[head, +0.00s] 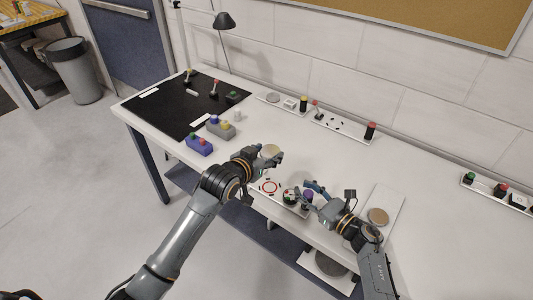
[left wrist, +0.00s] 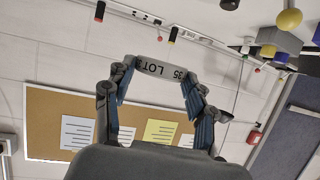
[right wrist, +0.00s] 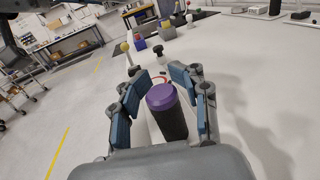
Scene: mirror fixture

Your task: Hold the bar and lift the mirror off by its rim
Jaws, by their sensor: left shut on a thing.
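My left gripper (head: 274,157) is shut on a pale round disc (head: 270,150), apparently the mirror, above the white fixture plate (head: 262,180). In the left wrist view its grey edge (left wrist: 160,69) with printed lettering lies between the fingertips. A red ring (head: 269,187) shows bare on the plate. My right gripper (head: 307,193) is open around a dark upright cylinder with a purple top (right wrist: 168,112), with gaps on both sides. It also shows in the head view (head: 308,197). I cannot tell whether this is the bar.
A white board (head: 388,197) with a tan disc (head: 378,216) lies at right. A black mat (head: 180,105), a blue block (head: 199,145) and a grey block (head: 221,128) are at left. The table's middle is clear.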

